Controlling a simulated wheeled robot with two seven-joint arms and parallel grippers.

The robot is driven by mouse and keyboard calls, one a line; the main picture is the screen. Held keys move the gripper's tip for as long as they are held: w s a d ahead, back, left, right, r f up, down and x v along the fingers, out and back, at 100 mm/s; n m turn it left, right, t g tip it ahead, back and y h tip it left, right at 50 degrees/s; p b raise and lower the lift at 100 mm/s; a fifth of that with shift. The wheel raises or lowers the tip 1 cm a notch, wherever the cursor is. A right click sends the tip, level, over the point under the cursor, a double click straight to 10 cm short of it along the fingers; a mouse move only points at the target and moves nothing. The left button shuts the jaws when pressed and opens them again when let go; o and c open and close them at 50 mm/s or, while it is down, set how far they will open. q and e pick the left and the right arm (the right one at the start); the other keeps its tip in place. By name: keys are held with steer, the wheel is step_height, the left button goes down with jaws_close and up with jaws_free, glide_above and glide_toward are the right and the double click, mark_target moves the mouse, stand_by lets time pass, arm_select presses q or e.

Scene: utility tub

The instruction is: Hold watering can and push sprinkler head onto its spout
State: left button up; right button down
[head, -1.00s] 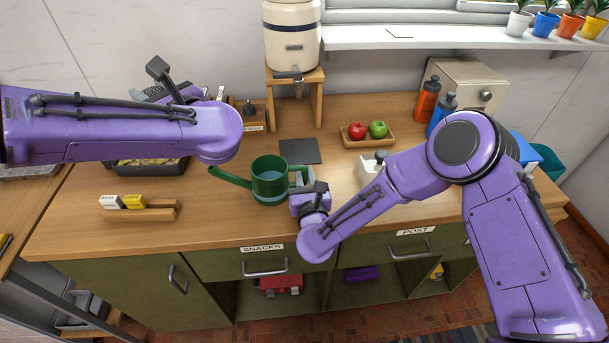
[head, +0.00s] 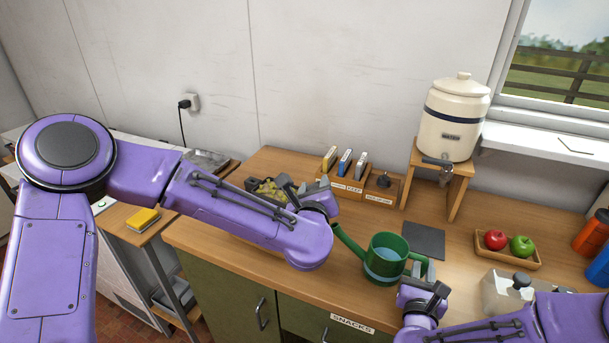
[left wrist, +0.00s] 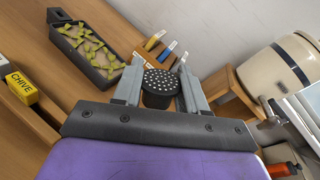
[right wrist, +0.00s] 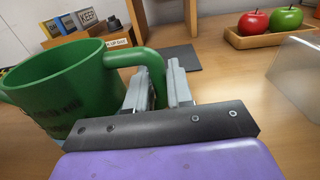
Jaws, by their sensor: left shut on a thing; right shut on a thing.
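The green watering can (head: 386,260) stands upright on the worktop, its spout (head: 347,241) reaching to the left. My right gripper (head: 424,272) is shut on the can's handle (right wrist: 150,66), on the can's right side. My left gripper (head: 322,188) is shut on the black sprinkler head (left wrist: 160,84), whose dotted face shows between the fingers in the left wrist view. The head view does not show the sprinkler head clearly. The left gripper is up and left of the spout tip, apart from it as far as I can tell.
A dark tray of yellow-green pieces (left wrist: 92,50) lies behind the left gripper. Labelled holders (head: 345,180) and a crock on a wooden stand (head: 455,120) are at the back. A fruit tray (head: 508,255) and a pale box (head: 503,295) are right of the can.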

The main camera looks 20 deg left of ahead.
arm_select(q)
steer(key=shift+d+f, duration=0.15)
steer(key=shift+d, duration=0.05)
steer(key=shift+w+d+f, duration=0.1)
steer(key=shift+d+f, duration=0.3)
steer(key=shift+f, duration=0.45)
steer(key=shift+s+d+f, duration=0.1)
steer(key=shift+d+f, duration=0.35)
steer(key=shift+f, duration=0.45)
steer(key=shift+w+d+f, duration=0.1)
steer(key=shift+d+f, duration=0.3)
steer(key=shift+f, duration=0.45)
steer(key=shift+r, duration=0.1)
steer(key=shift+d+f, duration=0.3)
steer(key=shift+f, duration=0.2)
steer(key=shift+d+f, duration=0.25)
steer(key=shift+f, duration=0.2)
steer(key=o, duration=1.1)
steer(key=shift+c, duration=0.2)
steer(key=v, duration=1.2)
